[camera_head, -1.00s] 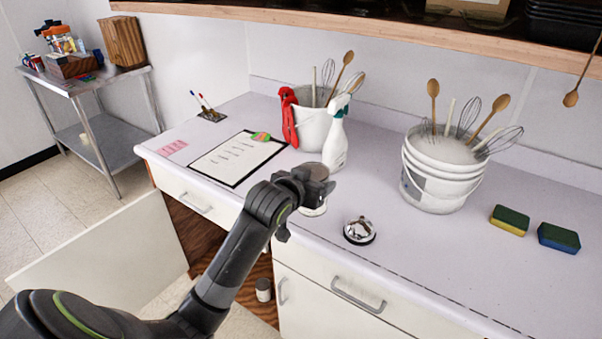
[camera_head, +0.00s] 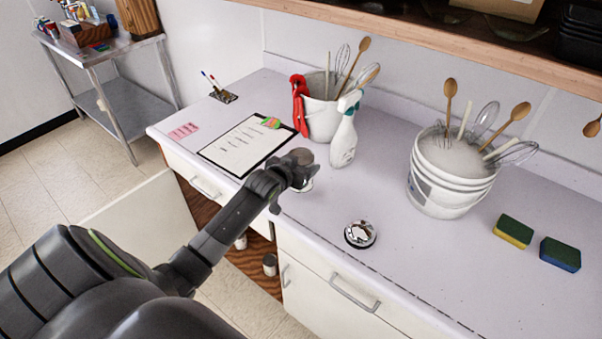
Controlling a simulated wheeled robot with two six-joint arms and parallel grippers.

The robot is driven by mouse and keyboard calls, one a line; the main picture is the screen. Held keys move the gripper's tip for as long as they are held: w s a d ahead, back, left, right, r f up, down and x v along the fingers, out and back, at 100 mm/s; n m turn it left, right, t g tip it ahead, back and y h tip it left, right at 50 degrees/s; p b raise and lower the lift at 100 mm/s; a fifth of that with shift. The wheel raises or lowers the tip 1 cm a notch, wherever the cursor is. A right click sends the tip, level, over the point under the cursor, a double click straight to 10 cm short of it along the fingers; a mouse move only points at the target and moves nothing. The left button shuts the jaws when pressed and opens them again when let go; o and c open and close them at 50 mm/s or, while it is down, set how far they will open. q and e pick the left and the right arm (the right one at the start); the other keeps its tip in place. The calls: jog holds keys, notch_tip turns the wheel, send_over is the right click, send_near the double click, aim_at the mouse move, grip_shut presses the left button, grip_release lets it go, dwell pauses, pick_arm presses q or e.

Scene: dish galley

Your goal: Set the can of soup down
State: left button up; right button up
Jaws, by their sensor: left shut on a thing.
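The can of soup (camera_head: 301,157) shows its round grey-brown lid above my left gripper (camera_head: 292,174) and a strip of its pale lower side beneath. My left gripper is shut on the can and hides most of it. The can is upright at the counter (camera_head: 400,265), near its front edge, between the clipboard (camera_head: 240,147) and the call bell (camera_head: 360,234). I cannot tell whether its bottom touches the counter. My right gripper is not in view.
A second bucket (camera_head: 440,192) and two sponges (camera_head: 513,231) are to the right. Below is an open cupboard holding small cans (camera_head: 270,265).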

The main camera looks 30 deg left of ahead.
pick_arm(q)
notch_tip(320, 180, down, 3)
jog(key=shift+f, duration=0.3)
jog(key=shift+f, duration=0.1)
jog(key=o, duration=1.3)
jog(key=shift+s+r, duration=0.3)
jog(key=shift+s, duration=0.35)
jog(key=a+v, duration=0.1)
jog(key=v, duration=0.9)
jog(key=shift+s+d+r+b, duration=0.25)
jog(key=shift+d+b, duration=0.2)
jog(key=shift+d, duration=0.1)
